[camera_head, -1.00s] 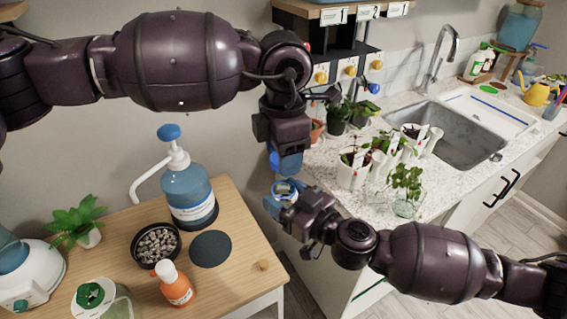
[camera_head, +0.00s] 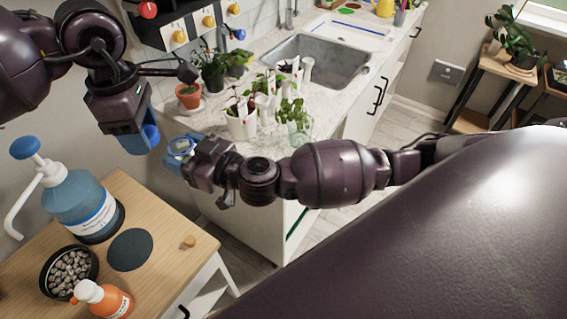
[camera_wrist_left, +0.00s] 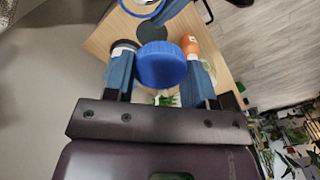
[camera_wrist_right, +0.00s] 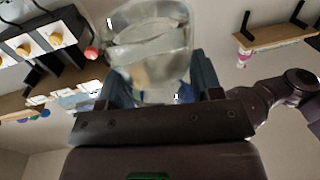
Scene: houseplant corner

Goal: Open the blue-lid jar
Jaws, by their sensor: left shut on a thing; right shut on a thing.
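The blue lid (camera_wrist_left: 160,66) is between the fingers of my left gripper (camera_wrist_left: 160,75), which is shut on it. In the head view my left gripper (camera_head: 140,142) holds the lid (camera_head: 152,136) beside the counter's near end. The clear glass jar (camera_wrist_right: 150,50) is between the fingers of my right gripper (camera_wrist_right: 160,88), which is shut on it. In the head view the jar (camera_head: 181,146) is small and partly covered by my right gripper (camera_head: 184,153), just right of the lid. Lid and jar look apart.
A wooden table (camera_head: 165,215) at lower left bears a blue pump bottle (camera_head: 82,205), a pebble bowl (camera_head: 68,272) and an orange bottle (camera_head: 108,300). The counter behind (camera_head: 215,120) bears potted plants (camera_head: 240,120) and a sink (camera_head: 318,60).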

